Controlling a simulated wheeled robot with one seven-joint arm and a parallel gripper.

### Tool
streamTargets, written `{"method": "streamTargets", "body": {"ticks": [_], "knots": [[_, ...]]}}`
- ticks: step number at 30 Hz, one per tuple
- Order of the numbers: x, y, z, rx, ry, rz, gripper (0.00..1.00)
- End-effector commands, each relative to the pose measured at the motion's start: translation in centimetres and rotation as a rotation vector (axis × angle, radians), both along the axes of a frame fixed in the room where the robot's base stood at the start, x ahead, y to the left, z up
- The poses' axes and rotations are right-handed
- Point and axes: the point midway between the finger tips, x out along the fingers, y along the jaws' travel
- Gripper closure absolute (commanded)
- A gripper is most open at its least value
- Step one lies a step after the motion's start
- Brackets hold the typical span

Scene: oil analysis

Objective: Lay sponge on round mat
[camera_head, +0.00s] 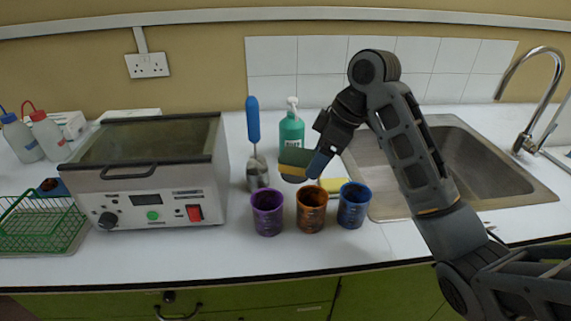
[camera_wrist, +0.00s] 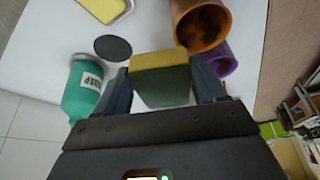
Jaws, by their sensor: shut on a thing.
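My gripper (camera_head: 309,164) is shut on a sponge (camera_head: 294,156), green with a yellow layer, and holds it above the counter behind the cups. In the wrist view the sponge (camera_wrist: 160,82) sits between both fingers of my gripper (camera_wrist: 162,84). The round mat (camera_wrist: 113,48), a dark grey disc, lies bare on the white counter in the wrist view. There it appears up and left of the sponge, apart from it. I cannot make out the mat in the head view, where the sponge and gripper may hide it.
Purple (camera_head: 267,212), orange (camera_head: 312,209) and blue (camera_head: 354,205) cups stand in front of my gripper. A green pump bottle (camera_head: 291,131) stands behind it. A yellow block (camera_head: 334,185) lies near the cups. A metal bath (camera_head: 150,175) is left, a sink (camera_head: 470,165) right.

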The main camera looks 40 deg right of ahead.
Motion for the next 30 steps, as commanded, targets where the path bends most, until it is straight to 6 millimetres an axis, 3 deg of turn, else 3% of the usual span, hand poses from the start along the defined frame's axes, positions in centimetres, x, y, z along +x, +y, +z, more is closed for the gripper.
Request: {"method": "streamTargets", "body": {"ticks": [5,18,26,30], "knots": [[1.8,-1.0,-1.9,0.001,0.001,0.002,0.62],[8.4,-5.9,-6.1,0.0,0.003,-0.001,0.62],[9.4,-6.6,-7.2,0.0,0.001,0.0,0.62],[9.3,-6.6,-8.8,0.002,0.004,-0.002,0.62]]}}
